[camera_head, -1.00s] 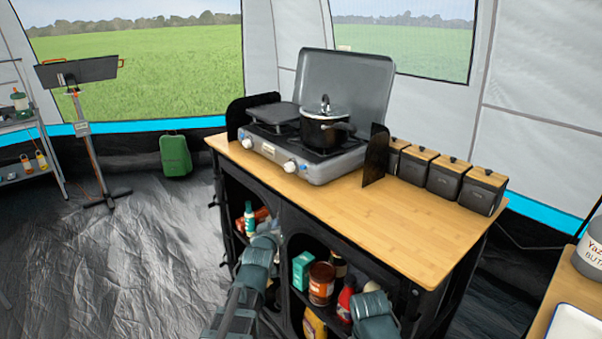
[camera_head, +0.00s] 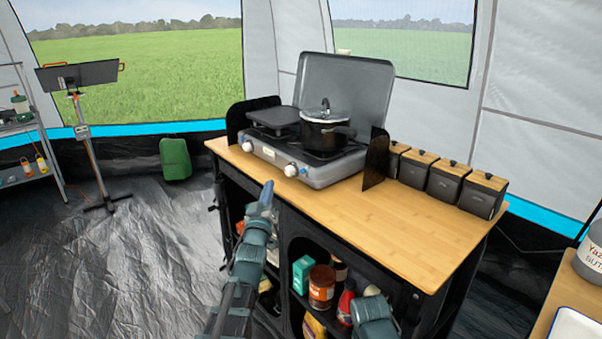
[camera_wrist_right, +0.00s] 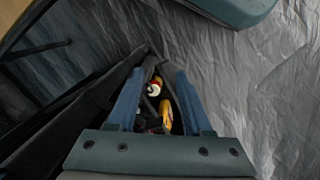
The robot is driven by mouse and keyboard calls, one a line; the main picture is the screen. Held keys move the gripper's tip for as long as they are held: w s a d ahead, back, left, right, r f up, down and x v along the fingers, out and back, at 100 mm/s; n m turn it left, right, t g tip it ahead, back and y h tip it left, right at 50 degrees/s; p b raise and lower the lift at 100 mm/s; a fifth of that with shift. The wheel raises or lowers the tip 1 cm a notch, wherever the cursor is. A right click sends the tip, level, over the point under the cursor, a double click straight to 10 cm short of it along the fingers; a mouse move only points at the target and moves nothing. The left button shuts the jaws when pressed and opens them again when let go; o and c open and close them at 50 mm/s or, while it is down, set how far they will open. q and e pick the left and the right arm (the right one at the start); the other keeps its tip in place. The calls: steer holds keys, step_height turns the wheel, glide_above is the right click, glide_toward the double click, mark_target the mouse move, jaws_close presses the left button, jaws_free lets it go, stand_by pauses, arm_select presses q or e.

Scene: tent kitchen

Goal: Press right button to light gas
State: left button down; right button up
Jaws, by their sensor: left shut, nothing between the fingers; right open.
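A grey two-burner gas stove (camera_head: 325,176) stands on the wooden counter with its lid up. Its front has a left white knob (camera_head: 248,146) and a right white knob (camera_head: 291,170). A small blue spot beside the right knob may be a button; it is too small to tell. My left gripper (camera_head: 267,188) is shut and empty, in front of the counter edge, below and left of the right knob, apart from the stove. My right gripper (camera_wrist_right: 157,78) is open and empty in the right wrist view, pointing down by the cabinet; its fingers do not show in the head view.
A black pot (camera_head: 324,130) with a glass lid sits on the right burner. A black side panel (camera_head: 376,157) and several dark canisters (camera_head: 443,181) stand right of the stove. The counter front (camera_head: 400,225) is clear. Shelves below hold cans (camera_head: 321,288) and bottles.

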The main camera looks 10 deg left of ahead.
arm_select(q)
steer(key=shift+w+d, duration=0.9)
steer(key=shift+w, duration=0.25)
steer(key=shift+w+d, duration=0.9)
steer(key=shift+w, duration=0.25)
steer(key=shift+w+d, duration=0.9)
steer(key=shift+w, duration=0.25)
steer(key=shift+w, duration=0.1)
steer(key=shift+w+d, duration=0.25)
steer(key=shift+w+d, duration=0.25)
steer(key=shift+w, duration=0.1)
steer(key=shift+s, duration=0.1)
stand_by(0.5)
steer(key=shift+s+a, duration=0.5)
steer(key=shift+s, duration=0.1)
steer(key=shift+s+a, duration=0.8)
steer(key=shift+s, duration=0.2)
steer(key=shift+s+a, duration=0.75)
steer(key=shift+s, duration=0.25)
